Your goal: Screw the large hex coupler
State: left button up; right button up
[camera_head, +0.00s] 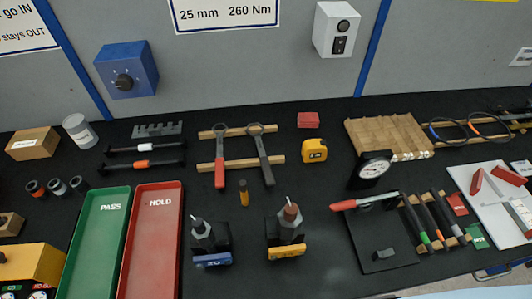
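Neither of my grippers is in view. No part is clearly recognisable as the large hex coupler. Several small dark sleeves, one with an orange-red end (35,188), stand at the left; their shape is too small to tell. Two dark upright fixtures stand at front centre, one with a blue label (212,260) and one with a yellow label (287,251); each has a grey piece and a thin pin on top. Two dark bars, one with a white band (145,147) and one with an orange band (142,164), lie behind the trays.
A green PASS tray (101,238) and red HOLD tray (152,240) fill the left front. Two wrenches, one red-handled (220,173), rest on wooden strips. A yellow tape measure (314,150), dial gauge (372,169) and red-handled clamp (352,203) stand rightward. The wall sign (226,12) reads 25 mm 260 Nm.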

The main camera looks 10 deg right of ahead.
aim_at(289, 221)
jog(key=u, duration=0.55)
jog(key=k, duration=1.45)
